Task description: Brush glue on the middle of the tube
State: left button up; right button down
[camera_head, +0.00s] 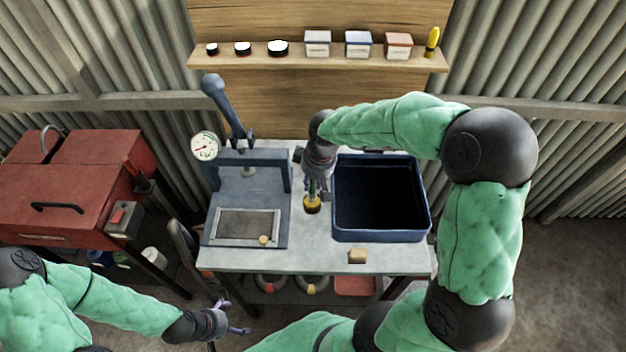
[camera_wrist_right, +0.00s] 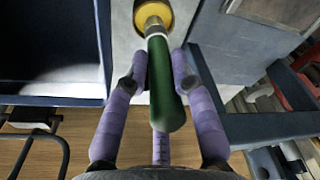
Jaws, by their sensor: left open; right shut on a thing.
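My right gripper (camera_head: 314,186) is shut on a green-handled brush (camera_wrist_right: 165,90). The brush points down into a small yellow pot (camera_head: 312,207) on the workbench, and the pot also shows in the wrist view (camera_wrist_right: 140,14). The brush tip is hidden in or at the pot's mouth. My left gripper (camera_head: 233,317) is open and empty, low in front of the bench. A grey press (camera_head: 222,182) stands on the bench's left, with a framed brownish plate (camera_head: 248,224) on its base. I cannot clearly make out the tube.
A dark blue open bin (camera_head: 428,236) stands just right of the pot. A tan block (camera_head: 357,256) lies near the grey bench's front edge (camera_head: 330,262). A red cabinet (camera_head: 60,200) is left. Several boxes and jars stand on the wall shelf (camera_head: 300,61).

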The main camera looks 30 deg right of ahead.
jog(key=shift+f+b, duration=0.3)
jog(key=shift+f, duration=0.3)
dwell(1.3)
jog(key=shift+r, duration=0.1)
jog(key=shift+r+p, duration=2.7)
jog(key=shift+r, duration=0.8)
jog(key=shift+f, duration=0.1)
